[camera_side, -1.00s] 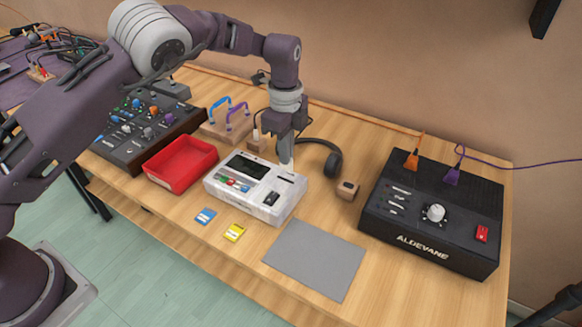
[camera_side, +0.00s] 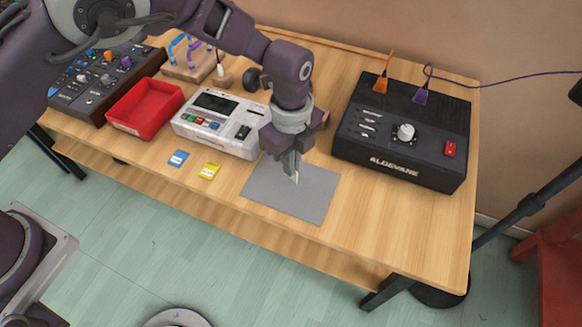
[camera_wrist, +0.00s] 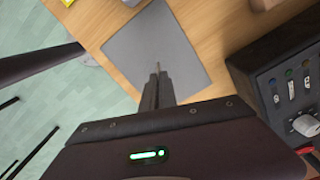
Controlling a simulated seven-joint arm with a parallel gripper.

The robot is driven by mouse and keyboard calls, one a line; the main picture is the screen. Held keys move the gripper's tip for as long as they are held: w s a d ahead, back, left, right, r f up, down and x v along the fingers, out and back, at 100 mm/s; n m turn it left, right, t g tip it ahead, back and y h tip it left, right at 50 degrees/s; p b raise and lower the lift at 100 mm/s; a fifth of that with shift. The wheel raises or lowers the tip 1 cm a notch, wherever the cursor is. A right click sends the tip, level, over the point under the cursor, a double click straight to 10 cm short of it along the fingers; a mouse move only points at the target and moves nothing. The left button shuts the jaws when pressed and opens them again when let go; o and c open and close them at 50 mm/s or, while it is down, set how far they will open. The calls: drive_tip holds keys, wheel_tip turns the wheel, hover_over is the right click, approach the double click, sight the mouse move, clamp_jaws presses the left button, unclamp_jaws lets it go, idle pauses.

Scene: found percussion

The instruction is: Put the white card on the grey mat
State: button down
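The grey mat (camera_side: 262,190) lies flat on the table, and it also shows in the wrist view (camera_wrist: 130,45). My gripper (camera_side: 293,172) points down over the mat, and its fingers look closed together in the wrist view (camera_wrist: 157,78). A thin pale sliver, which looks like the white card (camera_side: 296,179), sticks out between the fingertips. It shows nearly edge-on in the wrist view (camera_wrist: 157,66). The card's face is mostly hidden by the fingers. The tip appears just above the mat; I cannot tell whether it touches.
A white sampler (camera_side: 200,133) stands left of the mat. A blue card (camera_side: 178,158) and a yellow card (camera_side: 209,171) lie in front of it. A red tray (camera_side: 146,112) is farther left. A black ALDEVANE box (camera_side: 400,145) stands right of the mat.

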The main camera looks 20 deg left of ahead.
drive_tip(key=shift+f, duration=1.05)
drive_tip(key=shift+f, duration=0.1)
drive_tip(key=c, duration=1.7)
unclamp_jaws()
